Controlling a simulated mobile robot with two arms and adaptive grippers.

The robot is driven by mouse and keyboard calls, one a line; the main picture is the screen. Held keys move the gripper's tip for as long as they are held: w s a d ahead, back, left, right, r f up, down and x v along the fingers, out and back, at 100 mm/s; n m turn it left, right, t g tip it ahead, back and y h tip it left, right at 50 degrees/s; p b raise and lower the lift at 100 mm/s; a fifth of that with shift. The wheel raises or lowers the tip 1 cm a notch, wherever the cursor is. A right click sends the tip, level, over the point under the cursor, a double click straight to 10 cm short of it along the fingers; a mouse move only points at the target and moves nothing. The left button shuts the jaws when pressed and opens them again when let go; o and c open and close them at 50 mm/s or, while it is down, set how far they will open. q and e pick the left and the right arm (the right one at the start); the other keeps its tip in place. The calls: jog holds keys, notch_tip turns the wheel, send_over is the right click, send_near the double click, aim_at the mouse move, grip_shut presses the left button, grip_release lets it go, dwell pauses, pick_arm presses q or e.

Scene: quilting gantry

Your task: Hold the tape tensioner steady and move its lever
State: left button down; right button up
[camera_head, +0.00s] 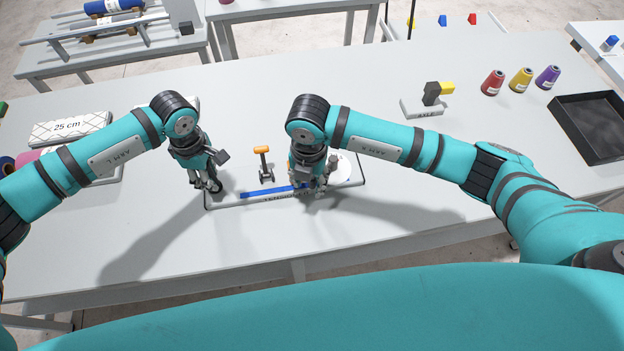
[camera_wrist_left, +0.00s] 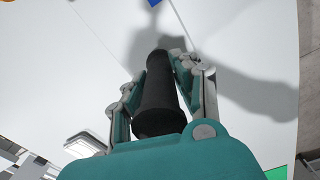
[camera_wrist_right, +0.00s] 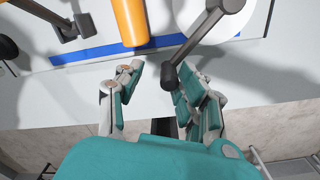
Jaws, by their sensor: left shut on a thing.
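The tape tensioner is a pale board (camera_head: 232,198) on the table, with a blue tape strip (camera_head: 262,193) along it. An orange-topped clamp (camera_head: 262,152) stands near its middle. My left gripper (camera_head: 207,187) is at the board's left end, shut on a black handle (camera_wrist_left: 160,95). My right gripper (camera_head: 322,186) is over the board's right part, and its fingers stand apart in the right wrist view (camera_wrist_right: 152,85). There, a dark grey lever (camera_wrist_right: 200,35) ends near the right fingertip, beside an orange cylinder (camera_wrist_right: 130,20). I cannot tell whether it touches the finger.
A small stand with a black and yellow block (camera_head: 432,95) is at the back right. Red, yellow and purple thread cones (camera_head: 520,80) and a black tray (camera_head: 592,125) lie further right. A "25 cm" box (camera_head: 70,128) is at the left. The table front is clear.

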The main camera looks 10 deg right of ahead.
pick_arm(q)
jog(key=shift+s+f, duration=0.25)
pick_arm(e)
jog(key=shift+d+f, duration=0.1)
jog(key=shift+d, duration=0.1)
jog(key=shift+r, duration=0.25)
notch_tip(320, 180, up, 12)
jog(key=shift+f, duration=0.2)
jog(key=shift+s, duration=0.1)
pick_arm(q)
jog(key=c, duration=1.4)
grip_release()
jog(key=o, duration=0.4)
jog(key=shift+w, duration=0.25)
jog(key=shift+o, duration=0.3)
pick_arm(e)
jog(key=shift+a, duration=0.1)
pick_arm(q)
jog(key=shift+r, duration=0.15)
